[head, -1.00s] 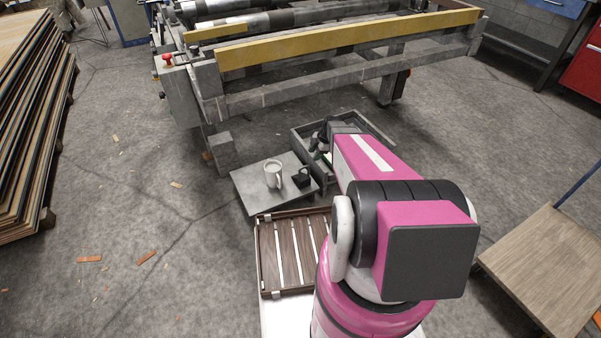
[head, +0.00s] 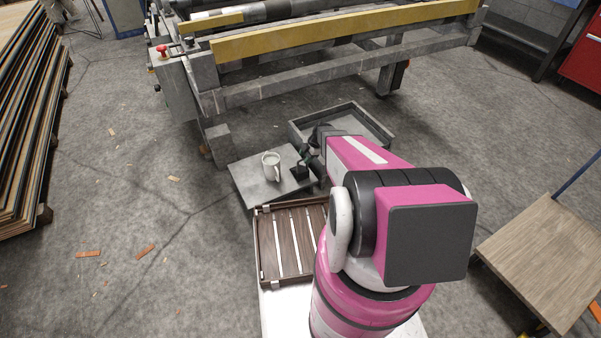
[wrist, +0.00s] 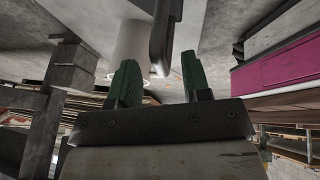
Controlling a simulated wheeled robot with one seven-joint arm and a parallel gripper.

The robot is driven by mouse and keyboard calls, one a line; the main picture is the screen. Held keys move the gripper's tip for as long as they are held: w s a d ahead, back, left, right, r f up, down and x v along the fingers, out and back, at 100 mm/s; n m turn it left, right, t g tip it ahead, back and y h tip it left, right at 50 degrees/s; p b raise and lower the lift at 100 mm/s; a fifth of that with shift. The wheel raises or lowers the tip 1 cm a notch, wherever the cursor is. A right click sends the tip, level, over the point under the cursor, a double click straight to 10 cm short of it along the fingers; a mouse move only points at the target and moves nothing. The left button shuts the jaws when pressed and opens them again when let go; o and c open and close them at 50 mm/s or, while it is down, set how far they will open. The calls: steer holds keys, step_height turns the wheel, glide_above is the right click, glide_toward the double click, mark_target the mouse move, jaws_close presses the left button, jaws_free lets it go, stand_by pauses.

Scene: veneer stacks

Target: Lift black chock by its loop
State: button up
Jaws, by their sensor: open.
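The black chock (head: 300,172) stands on the grey board (head: 245,188), to the right of the white mug (head: 271,166). My gripper (head: 307,156) is close beside the chock on its right in the head view. In the wrist view my gripper (wrist: 160,80) has two green fingers, spread apart with nothing clamped. A dark upright piece, apparently the chock's loop (wrist: 164,35), shows at the top, just beyond the gap between the fingers. The mug (wrist: 130,45) shows behind it. Whether the loop lies inside the gap is unclear.
A grey tray (head: 348,112) lies behind my gripper. A dark slatted crate (head: 268,250) is in front of the board. The machine frame (head: 300,85) stands beyond. A wooden-topped table (head: 545,250) is at the right. The floor at left is mostly clear, with scraps.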

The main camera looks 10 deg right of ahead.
steer(key=shift+x, duration=1.1)
jaws_close()
steer(key=shift+r, duration=0.15)
